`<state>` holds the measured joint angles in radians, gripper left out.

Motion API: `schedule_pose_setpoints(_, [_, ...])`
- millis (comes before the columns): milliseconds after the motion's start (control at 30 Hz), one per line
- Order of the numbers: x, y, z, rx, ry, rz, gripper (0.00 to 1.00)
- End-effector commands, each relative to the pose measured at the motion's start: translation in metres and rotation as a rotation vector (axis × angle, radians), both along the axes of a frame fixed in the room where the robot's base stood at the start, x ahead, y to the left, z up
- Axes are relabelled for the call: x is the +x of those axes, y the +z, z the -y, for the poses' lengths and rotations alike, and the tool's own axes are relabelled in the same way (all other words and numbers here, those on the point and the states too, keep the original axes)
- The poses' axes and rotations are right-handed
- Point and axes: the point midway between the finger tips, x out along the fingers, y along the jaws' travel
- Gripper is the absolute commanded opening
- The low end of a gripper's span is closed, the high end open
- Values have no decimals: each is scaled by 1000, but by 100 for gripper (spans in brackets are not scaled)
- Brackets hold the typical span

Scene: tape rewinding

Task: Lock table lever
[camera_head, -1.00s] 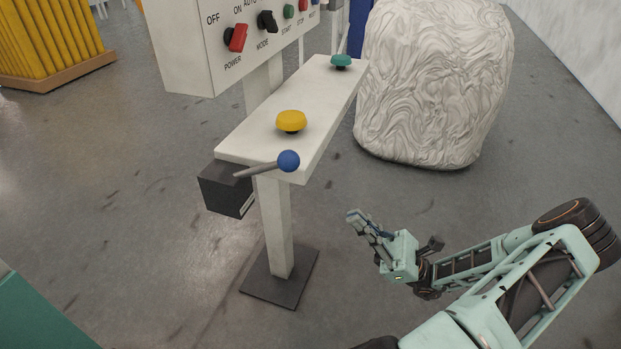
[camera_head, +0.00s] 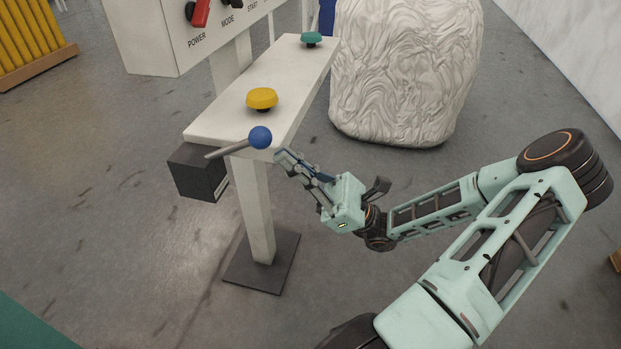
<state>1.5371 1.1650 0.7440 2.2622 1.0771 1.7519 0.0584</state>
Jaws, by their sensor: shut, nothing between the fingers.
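The table lever (camera_head: 228,149) is a thin grey rod with a blue ball knob (camera_head: 260,138) on its end. It comes out of a black box (camera_head: 196,173) under the near end of the white narrow table (camera_head: 222,117). The rod points right and slightly up, and the knob shows in front of the table's near edge. My gripper (camera_head: 281,156) is shut and empty. Its fingertips are just right of and slightly below the blue knob in the picture. I cannot tell whether they touch it.
A yellow button (camera_head: 262,98) and a green button (camera_head: 312,39) sit on the tabletop. A white control panel (camera_head: 150,40) with a red power switch (camera_head: 199,12) stands behind. A large white wrapped bale (camera_head: 405,75) stands behind right. The floor left of the table post is clear.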

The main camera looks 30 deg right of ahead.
Motion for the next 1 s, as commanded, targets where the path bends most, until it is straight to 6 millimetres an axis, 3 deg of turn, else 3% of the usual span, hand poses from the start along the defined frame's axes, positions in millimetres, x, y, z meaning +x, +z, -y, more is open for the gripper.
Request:
schedule_pose_setpoints(200, [5,11,-9,0,-1,0,0])
schedule_pose_setpoints(1000, [7,22,-11,-34,0,-34,0])
